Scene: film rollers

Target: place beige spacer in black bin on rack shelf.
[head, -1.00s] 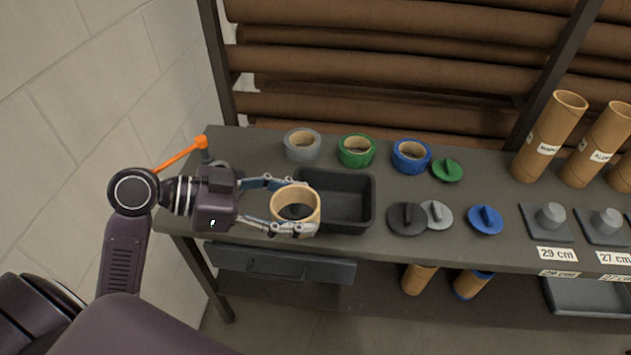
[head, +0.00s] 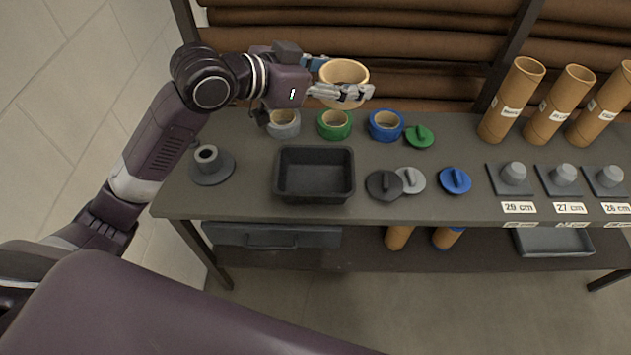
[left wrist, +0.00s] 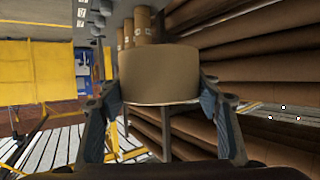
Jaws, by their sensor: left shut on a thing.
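The beige spacer (head: 344,72) is a short tan ring. My left gripper (head: 342,84) is shut on it and holds it up above the back part of the bench, in front of the brown rolls. In the left wrist view the spacer (left wrist: 160,75) sits between the two fingers (left wrist: 165,100). The black bin (head: 315,200) stands on the bench top, nearer the front edge than the spacer, and looks empty. My right gripper is in neither view.
Grey, green (head: 334,125) and blue (head: 386,126) tape rolls lie below the gripper. Round lids (head: 384,186) lie right of the bin. Cardboard tubes (head: 511,100) stand at the right. A grey flanged stand (head: 211,167) is left of the bin. Long brown rolls (head: 425,85) fill the rack behind.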

